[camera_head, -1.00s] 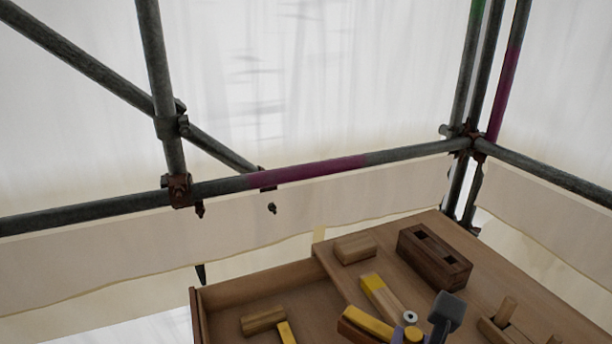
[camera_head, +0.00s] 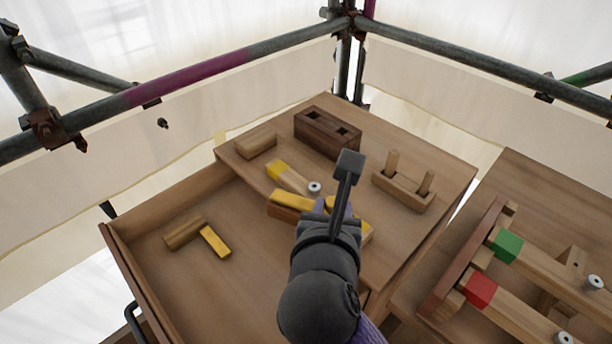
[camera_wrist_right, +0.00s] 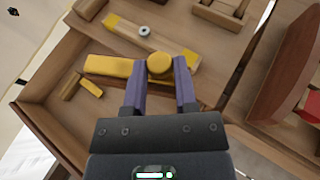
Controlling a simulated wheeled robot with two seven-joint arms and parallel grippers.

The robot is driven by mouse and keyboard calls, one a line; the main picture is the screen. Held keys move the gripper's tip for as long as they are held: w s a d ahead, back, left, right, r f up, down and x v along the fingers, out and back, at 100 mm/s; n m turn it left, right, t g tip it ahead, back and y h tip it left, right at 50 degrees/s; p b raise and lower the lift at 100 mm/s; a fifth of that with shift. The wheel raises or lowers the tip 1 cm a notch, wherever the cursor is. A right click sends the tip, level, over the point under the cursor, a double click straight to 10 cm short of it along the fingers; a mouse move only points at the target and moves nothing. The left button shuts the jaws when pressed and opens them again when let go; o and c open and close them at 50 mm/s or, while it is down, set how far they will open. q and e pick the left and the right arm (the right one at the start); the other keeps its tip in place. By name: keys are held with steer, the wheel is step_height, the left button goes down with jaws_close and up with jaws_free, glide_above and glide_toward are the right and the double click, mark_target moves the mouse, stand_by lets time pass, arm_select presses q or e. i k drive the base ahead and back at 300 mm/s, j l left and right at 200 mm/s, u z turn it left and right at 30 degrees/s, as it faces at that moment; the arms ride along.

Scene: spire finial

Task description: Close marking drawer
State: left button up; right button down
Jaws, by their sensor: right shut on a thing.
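The marking drawer (camera_head: 134,262) stands open at the left of the wooden cabinet in the head view. Its dark handle (camera_head: 134,322) shows at the lower left. Inside lie a wooden block (camera_head: 184,233) and a yellow piece (camera_head: 215,241). The open drawer also shows at the left of the right wrist view (camera_wrist_right: 40,128). My right gripper (camera_wrist_right: 160,78) is above the cabinet top, its purple fingers shut on a yellow round-topped piece (camera_wrist_right: 159,65) beside a yellow bar (camera_wrist_right: 110,66). My right arm hides part of the drawer and cabinet edge. My left gripper is out of view.
A bench with green (camera_head: 506,245) and red (camera_head: 480,289) marked timbers is at right. Scaffold pipes (camera_head: 190,76) run behind.

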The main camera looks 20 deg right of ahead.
mark_target(189, 295)
steer(key=k+l+z, duration=0.2)
steer(key=k+z, duration=0.15)
steer(key=k+l+z, duration=0.75)
steer(key=l+z, duration=0.25)
steer(key=l, duration=0.2)
steer(key=l+z, duration=0.3)
steer(key=k+l, duration=0.05)
steer(key=l, duration=0.1)
